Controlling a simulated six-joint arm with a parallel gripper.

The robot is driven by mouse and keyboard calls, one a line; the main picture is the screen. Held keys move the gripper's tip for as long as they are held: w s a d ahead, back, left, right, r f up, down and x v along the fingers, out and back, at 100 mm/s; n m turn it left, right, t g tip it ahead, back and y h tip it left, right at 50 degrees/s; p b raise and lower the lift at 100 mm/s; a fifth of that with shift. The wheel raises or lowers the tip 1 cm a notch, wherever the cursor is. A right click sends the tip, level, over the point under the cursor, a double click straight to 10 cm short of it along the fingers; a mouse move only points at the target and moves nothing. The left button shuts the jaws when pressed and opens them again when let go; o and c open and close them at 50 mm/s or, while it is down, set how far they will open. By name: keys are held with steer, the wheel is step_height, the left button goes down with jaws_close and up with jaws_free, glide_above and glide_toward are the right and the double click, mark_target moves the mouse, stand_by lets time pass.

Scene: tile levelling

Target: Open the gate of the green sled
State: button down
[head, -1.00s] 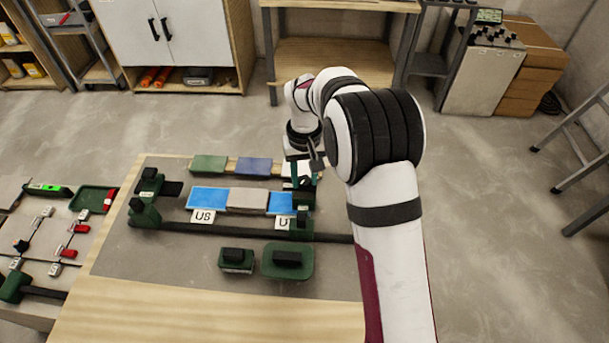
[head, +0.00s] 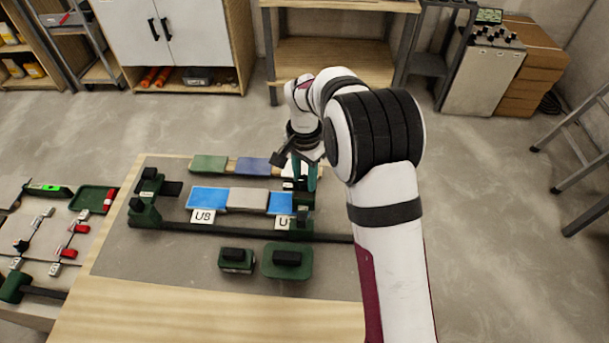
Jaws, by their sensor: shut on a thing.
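The fingers hide most of that part, so I cannot tell how far the gate stands open. A second green block (head: 145,214) with dark parts stands at the rail's left end.
A left blue tile (head: 207,197) and a grey tile (head: 247,200) lie in the row. Green (head: 208,163) and dark blue (head: 253,166) tiles lie behind. A side table with tools is at left.

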mark_target(305, 180)
steer(key=shift+m, duration=0.8)
steer(key=c, duration=0.5)
jaws_free()
steer(key=shift+r, duration=0.1)
step_height(305, 180, up, 16)
steer(key=shift+f, duration=0.2)
